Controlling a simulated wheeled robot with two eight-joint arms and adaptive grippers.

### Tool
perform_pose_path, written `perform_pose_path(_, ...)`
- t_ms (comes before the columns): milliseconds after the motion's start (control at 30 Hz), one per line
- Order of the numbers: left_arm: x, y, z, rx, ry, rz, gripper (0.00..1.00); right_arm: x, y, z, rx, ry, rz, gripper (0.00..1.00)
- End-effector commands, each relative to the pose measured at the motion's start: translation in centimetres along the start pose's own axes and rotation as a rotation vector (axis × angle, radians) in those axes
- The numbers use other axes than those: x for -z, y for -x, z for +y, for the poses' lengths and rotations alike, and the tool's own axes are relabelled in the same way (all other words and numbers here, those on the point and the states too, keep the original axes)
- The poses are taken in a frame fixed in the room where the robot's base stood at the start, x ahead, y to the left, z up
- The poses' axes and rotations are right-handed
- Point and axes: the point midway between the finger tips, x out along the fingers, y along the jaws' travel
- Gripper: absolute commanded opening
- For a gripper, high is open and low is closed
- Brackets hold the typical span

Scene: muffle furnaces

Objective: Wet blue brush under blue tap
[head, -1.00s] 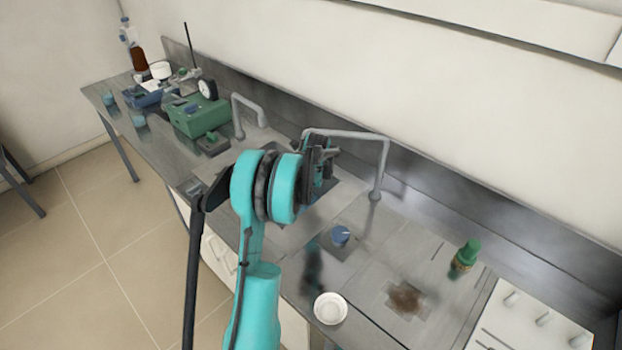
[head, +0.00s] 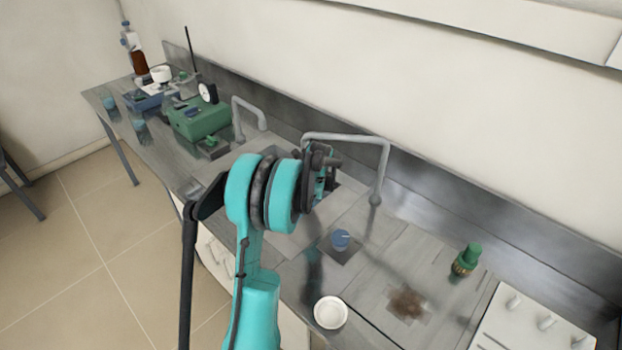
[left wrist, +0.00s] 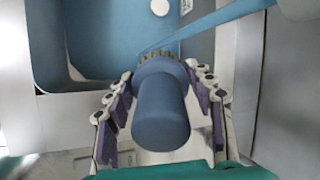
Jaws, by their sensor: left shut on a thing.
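My left gripper (left wrist: 160,105) is shut on the blue brush (left wrist: 161,112). Its thick blue handle lies between the fingers, and short brown bristles point toward the basin. In the head view my left gripper (head: 320,170) is over the sink area, close to the spout of the bent tap, and my arm hides the brush. The tap (head: 350,137) looks grey there; in the left wrist view a blue spout (left wrist: 215,25) crosses just beyond the bristles. I cannot tell whether they touch, and no water is visible. The blue sink basin (left wrist: 95,62) lies beyond. My right gripper is not in view.
A second tap (head: 238,118) stands farther left. A blue-topped object (head: 340,239), a white bowl (head: 331,312), a brown patch (head: 406,303), a green brush (head: 466,259) and a white pegged rack (head: 530,325) are on the right counter. Green equipment (head: 200,118) stands at left.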

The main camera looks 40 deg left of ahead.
Motion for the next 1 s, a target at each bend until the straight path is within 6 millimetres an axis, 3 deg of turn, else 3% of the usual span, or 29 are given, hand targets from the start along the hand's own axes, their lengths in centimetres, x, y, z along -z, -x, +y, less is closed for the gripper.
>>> perform_pose_path(500, 2.3, 2.1, 3.0, 0.0, -0.001, -0.001, 0.3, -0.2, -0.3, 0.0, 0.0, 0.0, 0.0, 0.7)
perform_pose_path(1000, 2.5, 2.3, 3.4, 0.0, -0.001, -0.001, 0.3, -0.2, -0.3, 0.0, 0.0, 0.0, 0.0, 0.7)
